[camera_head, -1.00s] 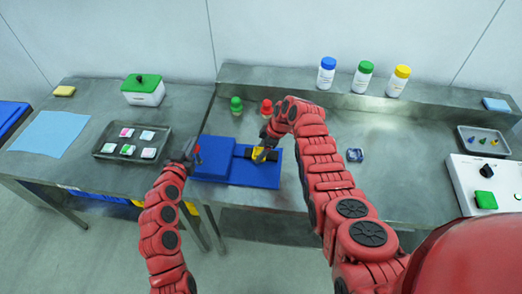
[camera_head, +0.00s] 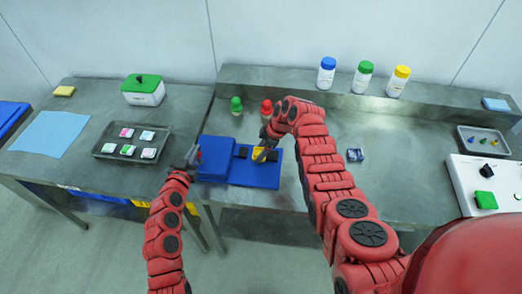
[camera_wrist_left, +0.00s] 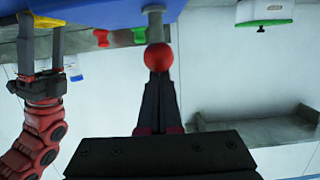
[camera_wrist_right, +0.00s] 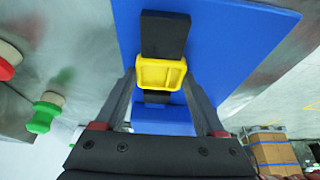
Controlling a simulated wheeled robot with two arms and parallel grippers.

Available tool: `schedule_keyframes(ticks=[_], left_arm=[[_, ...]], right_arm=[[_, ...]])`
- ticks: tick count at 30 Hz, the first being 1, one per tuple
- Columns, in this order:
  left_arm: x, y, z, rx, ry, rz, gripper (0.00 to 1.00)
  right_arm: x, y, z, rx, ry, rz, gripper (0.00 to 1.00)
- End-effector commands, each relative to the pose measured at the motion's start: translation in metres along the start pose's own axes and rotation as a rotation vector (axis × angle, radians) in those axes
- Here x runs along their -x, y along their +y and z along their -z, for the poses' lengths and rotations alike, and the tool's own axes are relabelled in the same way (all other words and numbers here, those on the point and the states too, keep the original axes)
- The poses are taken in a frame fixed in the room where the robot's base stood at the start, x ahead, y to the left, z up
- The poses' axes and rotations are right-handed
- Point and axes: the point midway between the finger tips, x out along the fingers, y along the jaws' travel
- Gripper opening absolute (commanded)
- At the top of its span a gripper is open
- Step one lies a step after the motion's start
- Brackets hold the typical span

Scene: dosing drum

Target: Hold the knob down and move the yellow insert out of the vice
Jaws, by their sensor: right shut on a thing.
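The blue vice (camera_head: 217,160) stands at the front edge of the middle bench, with black jaws, seen in the right wrist view (camera_wrist_right: 165,35). The yellow insert (camera_head: 257,153) is between the black jaws; it also shows in the right wrist view (camera_wrist_right: 160,73). My right gripper (camera_wrist_right: 160,80) is shut on the yellow insert from both sides. The red round knob (camera_wrist_left: 158,57) sits on a short stem at the vice's left end. My left gripper (camera_wrist_left: 159,80) has its fingers together, with the tips at the knob and seemingly touching it.
A tray with small packs (camera_head: 132,142) and a green-lidded box (camera_head: 144,90) are on the left bench. A small blue item (camera_head: 355,155) lies to the right.

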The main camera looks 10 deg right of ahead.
Motion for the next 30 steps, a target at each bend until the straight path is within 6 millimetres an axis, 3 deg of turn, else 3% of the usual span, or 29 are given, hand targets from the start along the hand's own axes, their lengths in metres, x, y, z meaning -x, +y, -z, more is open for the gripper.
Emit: schedule_keyframes(ticks=[9, 14, 30], left_arm=[[-0.005, 0.002, -0.026, -0.001, -0.010, -0.004, 0.00], [-0.004, 0.002, -0.025, 0.000, -0.009, -0.004, 0.00], [-0.004, 0.002, -0.025, 0.000, -0.011, -0.006, 0.00]], right_arm=[[0.000, 0.000, -0.001, -0.001, -0.001, 0.000, 0.18], [0.004, 0.001, 0.001, 0.000, 0.000, -0.001, 0.18], [0.048, 0.001, 0.020, 0.001, 0.001, -0.002, 0.18]])
